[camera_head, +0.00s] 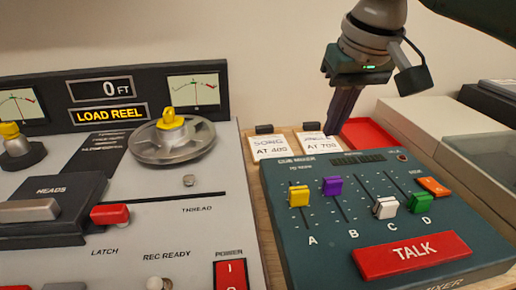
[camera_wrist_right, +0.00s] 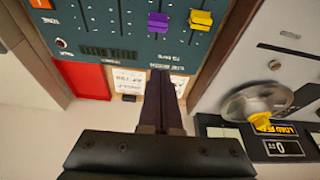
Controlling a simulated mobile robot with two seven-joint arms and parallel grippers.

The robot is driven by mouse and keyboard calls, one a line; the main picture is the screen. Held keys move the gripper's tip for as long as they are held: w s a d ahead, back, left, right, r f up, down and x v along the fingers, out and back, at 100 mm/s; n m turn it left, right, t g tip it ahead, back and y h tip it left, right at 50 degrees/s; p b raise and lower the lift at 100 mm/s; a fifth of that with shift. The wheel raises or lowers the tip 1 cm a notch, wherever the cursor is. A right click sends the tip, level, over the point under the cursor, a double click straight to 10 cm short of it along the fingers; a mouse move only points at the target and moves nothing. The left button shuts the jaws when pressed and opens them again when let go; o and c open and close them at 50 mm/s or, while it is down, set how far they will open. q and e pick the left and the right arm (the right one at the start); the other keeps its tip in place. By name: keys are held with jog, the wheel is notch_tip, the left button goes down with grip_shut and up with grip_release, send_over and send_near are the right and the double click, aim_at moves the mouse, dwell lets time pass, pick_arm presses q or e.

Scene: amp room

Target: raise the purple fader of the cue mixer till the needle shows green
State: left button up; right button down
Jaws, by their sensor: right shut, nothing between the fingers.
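The cue mixer (camera_head: 300,240) is a dark teal panel at the right of the head view, with faders marked A to D. The purple fader (camera_head: 333,186) stands in track B, toward the far end of its slot, right of the yellow fader (camera_head: 299,196). The purple fader also shows in the right wrist view (camera_wrist_right: 157,22). My right gripper (camera_head: 337,130) is shut and empty, pointing down behind the mixer's far edge. In the wrist view its fingertips (camera_wrist_right: 161,72) appear near the mixer's edge, apart from the purple fader. My left gripper is not in view.
White (camera_head: 386,207) and green (camera_head: 417,203) faders and a red TALK button (camera_head: 411,255) share the mixer. A red tray (camera_head: 368,134) and two labelled cards (camera_head: 268,147) lie behind it. The tape machine (camera_head: 215,225) with needle meters (camera_head: 194,90) stands at left.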

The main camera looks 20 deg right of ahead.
aim_at(332, 186)
jog(key=shift+m, duration=0.3)
jog(key=b+x, duration=0.1)
jog(key=x, duration=0.2)
jog(key=b+x, duration=0.1)
jog(key=x, duration=0.2)
jog(key=d+b+x, duration=0.1)
jog(key=b+x, duration=0.1)
jog(key=x, duration=0.2)
jog(key=shift+w+r, duration=0.1)
jog(key=shift+w, duration=0.15)
jog(key=shift+s+r+p, duration=0.2)
jog(key=shift+p, duration=0.1)
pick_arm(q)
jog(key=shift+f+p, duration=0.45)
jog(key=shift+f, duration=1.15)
pick_arm(e)
jog(key=shift+s+a, duration=0.2)
jog(key=shift+s, duration=0.65)
jog(key=shift+s+a, duration=0.2)
jog(key=shift+s, duration=0.7)
